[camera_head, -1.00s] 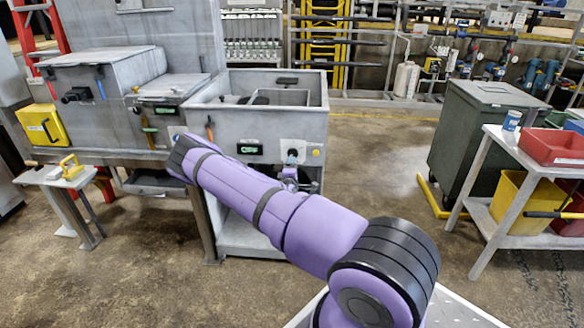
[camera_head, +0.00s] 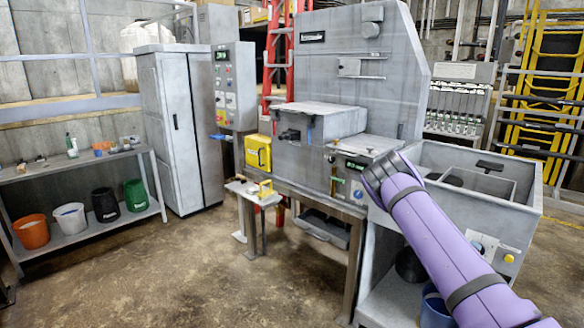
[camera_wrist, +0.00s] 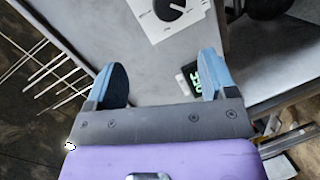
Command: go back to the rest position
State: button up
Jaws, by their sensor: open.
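My gripper (camera_wrist: 162,66) shows in the wrist view with its two blue fingers spread wide apart and nothing between them. Past the fingers is a grey panel with a white plate and a black dial (camera_wrist: 174,9). A small green-lit display (camera_wrist: 198,74) is by the right finger. In the head view my purple arm reaches up from the lower right, in front of the open grey bin (camera_head: 527,215). The gripper itself is hidden there. The grey compactor (camera_head: 345,60) stands upright at the centre, behind the bin's left side.
A small white stand (camera_head: 240,187) with a yellow item is left of the compactor. A grey cabinet (camera_head: 180,125) and a low shelf (camera_head: 115,222) with several buckets are at the left. Open concrete floor (camera_head: 200,270) lies in front. A red ladder (camera_head: 275,50) stands behind.

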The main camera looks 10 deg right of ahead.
jog(key=s+a+r+m+g+y, duration=0.1)
jog(key=a+r+m+y, duration=0.15)
jog(key=a+r, duration=0.4)
jog(key=s+a+r+m+y, duration=0.1)
jog(key=a+r+y, duration=0.2)
jog(key=a+r, duration=0.4)
jog(key=s+a+r+m+g+y, duration=0.1)
jog(key=s+a+r+m+y, duration=0.15)
jog(key=a+r, duration=0.45)
jog(key=s+a+r+y, duration=0.2)
jog(key=s+a+r, duration=0.25)
jog(key=r, duration=0.25)
jog(key=s+a+r+y, duration=0.2)
jog(key=s+a+r, duration=0.25)
jog(key=r, duration=0.25)
jog(key=s+a+r, duration=0.2)
jog(key=s, duration=0.6)
jog(key=s+a+r+n+g, duration=0.1)
jog(key=s+a+r, duration=0.1)
jog(key=s, duration=0.7)
jog(key=s+a+r+n, duration=0.1)
jog(key=s+a+r, duration=0.1)
jog(key=s, duration=0.7)
jog(key=shift+s+a+r+g+y, duration=0.15)
jog(key=shift+a+r+g+y, duration=0.25)
jog(key=shift+a, duration=0.4)
